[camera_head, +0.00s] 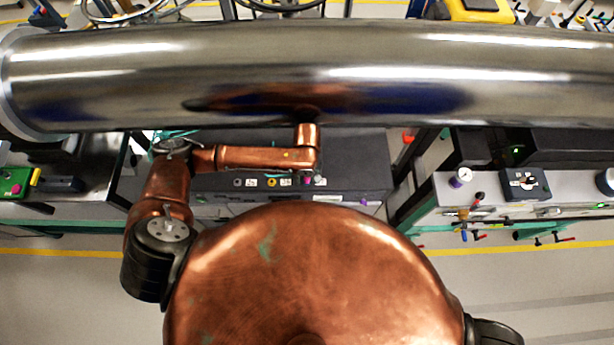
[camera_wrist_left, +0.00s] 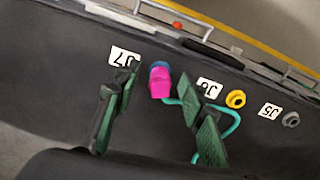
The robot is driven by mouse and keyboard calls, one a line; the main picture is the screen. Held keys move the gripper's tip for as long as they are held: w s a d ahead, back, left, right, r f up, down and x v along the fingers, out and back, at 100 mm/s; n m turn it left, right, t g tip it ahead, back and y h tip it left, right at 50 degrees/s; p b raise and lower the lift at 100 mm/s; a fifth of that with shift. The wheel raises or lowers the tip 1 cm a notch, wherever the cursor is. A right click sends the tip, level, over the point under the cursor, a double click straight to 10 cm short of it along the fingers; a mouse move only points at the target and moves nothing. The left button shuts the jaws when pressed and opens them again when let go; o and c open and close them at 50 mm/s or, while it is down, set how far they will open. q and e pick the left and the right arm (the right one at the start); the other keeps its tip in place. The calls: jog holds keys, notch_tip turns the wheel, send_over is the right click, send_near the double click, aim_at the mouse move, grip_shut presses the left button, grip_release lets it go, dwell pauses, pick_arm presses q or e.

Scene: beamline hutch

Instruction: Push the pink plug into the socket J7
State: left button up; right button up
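The pink plug (camera_wrist_left: 160,84) stands at the blue socket J7 (camera_wrist_left: 159,65), beside the J7 label (camera_wrist_left: 124,57). The plug overlaps the socket's rim; how deep it sits, I cannot tell. A teal cable (camera_wrist_left: 238,118) runs from it behind one finger. My left gripper (camera_wrist_left: 165,95) is open, its green fingers apart on either side of the plug with gaps. In the head view the plug (camera_head: 308,180) shows as a small pink spot below my left wrist, which hides the gripper. My right gripper is not in view.
The yellow socket (camera_wrist_left: 236,98) by J6 and grey socket (camera_wrist_left: 291,119) by J5 stand in the same row on the dark box (camera_head: 360,165). A large steel pipe (camera_head: 420,75) crosses above and behind my arm. A bench with a gauge (camera_head: 464,174) stands right.

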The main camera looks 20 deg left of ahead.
pick_arm(q)
notch_tip(320, 180, up, 12)
dwell(0.7)
